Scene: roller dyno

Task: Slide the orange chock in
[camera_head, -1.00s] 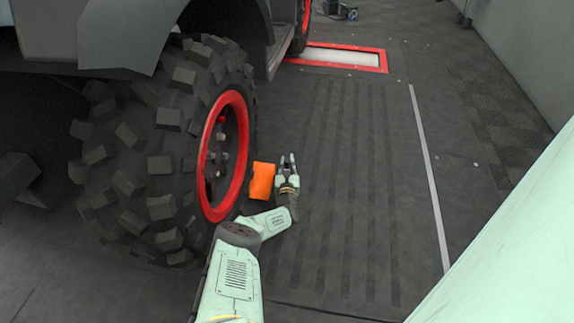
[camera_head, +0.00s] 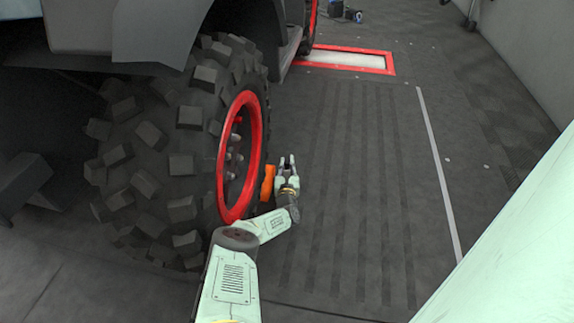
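The orange chock (camera_head: 268,183) shows as a narrow strip just right of the big knobbly tire (camera_head: 150,150) with the red rim (camera_head: 223,190). Much of the chock is hidden behind the tire. My gripper (camera_head: 287,161) is immediately right of the chock, its two fingers pointing away from me with a gap between them. Nothing shows between the fingertips. I cannot tell whether the gripper's side touches the chock.
The vehicle body (camera_head: 120,35) overhangs the tire. A red-framed pale plate (camera_head: 345,60) lies in the floor ahead. The ribbed dark floor (camera_head: 350,190) to the right is clear, with a light stripe (camera_head: 440,180) beyond. A wall stands at far right.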

